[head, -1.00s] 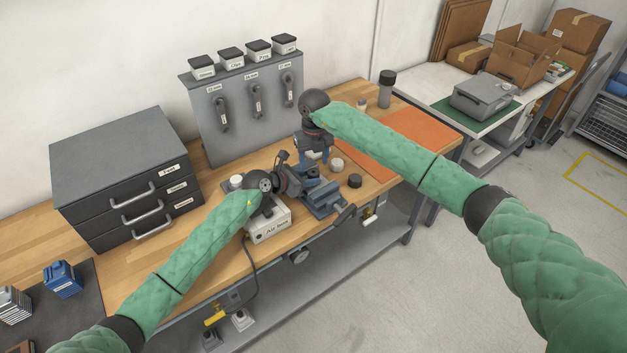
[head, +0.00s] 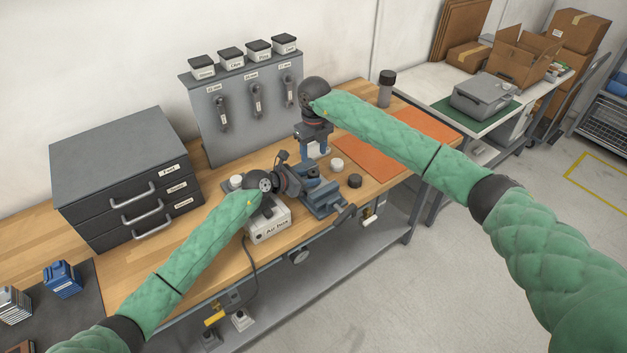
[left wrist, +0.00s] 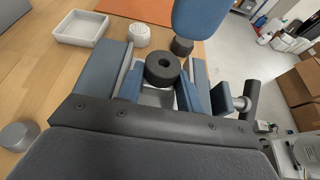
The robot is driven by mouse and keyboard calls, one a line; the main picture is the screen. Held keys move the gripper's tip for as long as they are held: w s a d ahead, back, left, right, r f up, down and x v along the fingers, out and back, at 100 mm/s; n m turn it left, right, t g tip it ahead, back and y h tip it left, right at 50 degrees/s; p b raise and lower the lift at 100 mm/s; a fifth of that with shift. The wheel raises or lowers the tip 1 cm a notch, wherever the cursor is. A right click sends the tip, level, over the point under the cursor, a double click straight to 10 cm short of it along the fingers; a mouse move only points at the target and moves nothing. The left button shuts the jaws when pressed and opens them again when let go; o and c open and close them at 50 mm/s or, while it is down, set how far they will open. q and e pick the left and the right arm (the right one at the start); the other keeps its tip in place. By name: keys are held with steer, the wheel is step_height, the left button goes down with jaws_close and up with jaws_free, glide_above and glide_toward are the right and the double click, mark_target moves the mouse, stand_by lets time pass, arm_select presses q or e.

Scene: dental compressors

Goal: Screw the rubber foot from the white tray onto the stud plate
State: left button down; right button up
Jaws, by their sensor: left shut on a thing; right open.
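In the left wrist view a black ring-shaped rubber foot (left wrist: 163,68) with a centre hole sits between the blue fingers of my left gripper (left wrist: 160,90), which is shut on it. In the head view my left gripper (head: 306,186) is over the blue vise (head: 322,200). A pale grey surface (left wrist: 157,98) shows below the foot; I cannot tell whether it is the stud plate, and no stud is visible. The white tray (left wrist: 80,27) looks empty. My right gripper (head: 316,148) is open behind the vise; one blue finger (left wrist: 200,15) shows in the left wrist view.
A white knob-like part (head: 337,164) and a black cylinder (head: 354,181) stand right of the vise. The air box (head: 270,226) is at the front left of the vise. Grey drawers (head: 130,180) stand left, and a tool panel (head: 245,105) behind. An orange mat (head: 385,140) lies right.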

mark_target(314, 171)
steer(key=shift+f, duration=0.1)
steer(key=shift+f, duration=3.9)
steer(key=c, duration=1)
steer(key=shift+m, duration=1.7)
steer(key=o, duration=1.1)
